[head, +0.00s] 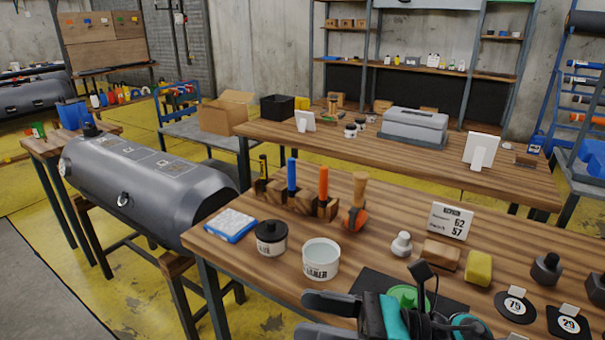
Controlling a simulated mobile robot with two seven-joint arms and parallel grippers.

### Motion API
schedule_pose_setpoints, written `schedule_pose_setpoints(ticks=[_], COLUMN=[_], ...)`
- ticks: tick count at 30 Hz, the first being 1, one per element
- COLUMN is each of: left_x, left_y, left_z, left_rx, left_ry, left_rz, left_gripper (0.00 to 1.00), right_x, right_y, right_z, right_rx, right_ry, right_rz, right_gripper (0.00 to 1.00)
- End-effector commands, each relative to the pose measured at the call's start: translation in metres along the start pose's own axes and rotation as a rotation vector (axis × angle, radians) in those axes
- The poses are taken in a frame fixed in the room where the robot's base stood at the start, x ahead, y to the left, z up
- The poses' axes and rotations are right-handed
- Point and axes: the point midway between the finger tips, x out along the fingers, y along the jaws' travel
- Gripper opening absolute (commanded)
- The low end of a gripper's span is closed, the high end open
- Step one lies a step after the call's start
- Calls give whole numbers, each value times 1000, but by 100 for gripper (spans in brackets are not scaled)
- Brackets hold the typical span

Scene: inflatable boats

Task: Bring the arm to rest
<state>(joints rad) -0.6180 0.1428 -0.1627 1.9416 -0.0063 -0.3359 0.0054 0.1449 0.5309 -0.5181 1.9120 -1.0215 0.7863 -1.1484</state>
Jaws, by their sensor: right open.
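My right gripper (308,315) comes in at the bottom edge, above the near edge of the wooden workbench (345,262). Its two dark fingers point left and stand apart, with nothing seen between them. The white tub (320,260) stands on the bench just beyond the fingers and looks clear of them. My left gripper is out of view. Much of the right arm is cut off by the bottom edge.
Near the gripper are a dark jar (271,238), a blue-and-white pack (230,226), a wooden tool block (270,196), a brush (356,205), a wooden block (440,254) and a yellow sponge (478,268). A grey boat tube (140,180) lies left.

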Motion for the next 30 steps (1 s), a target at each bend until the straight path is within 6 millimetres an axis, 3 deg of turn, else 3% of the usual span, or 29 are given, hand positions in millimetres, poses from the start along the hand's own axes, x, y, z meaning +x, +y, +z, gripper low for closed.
schedule_pose_setpoints(ticks=[3, 5, 8, 9, 12, 15, 18, 22, 23, 30], left_x=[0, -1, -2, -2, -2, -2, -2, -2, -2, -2], left_y=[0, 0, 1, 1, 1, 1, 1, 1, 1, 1], left_z=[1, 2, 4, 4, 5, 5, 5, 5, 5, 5], left_rx=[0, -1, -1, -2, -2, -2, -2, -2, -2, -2], left_ry=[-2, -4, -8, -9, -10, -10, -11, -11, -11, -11], left_rz=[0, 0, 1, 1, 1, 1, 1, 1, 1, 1], left_gripper=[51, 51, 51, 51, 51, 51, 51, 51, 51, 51], right_x=[-21, -42, -88, -107, -145, -170, -185, -193, -193, -194], right_y=[-30, -50, -74, -79, -76, -61, -45, -34, -33, -33], right_z=[3, -8, -51, -74, -133, -181, -214, -233, -235, -236], right_rx=[593, 893, 1392, 1579, 1950, 2203, 2358, 2447, -2437, -2431], right_ry=[-361, -546, -874, -1010, -1312, -1558, -1735, -1851, 1848, 1845], right_rz=[-200, -290, -425, -473, -562, -619, -653, -670, 665, 664], right_gripper=[66, 66, 66, 66, 66, 66, 66, 66, 66, 66])
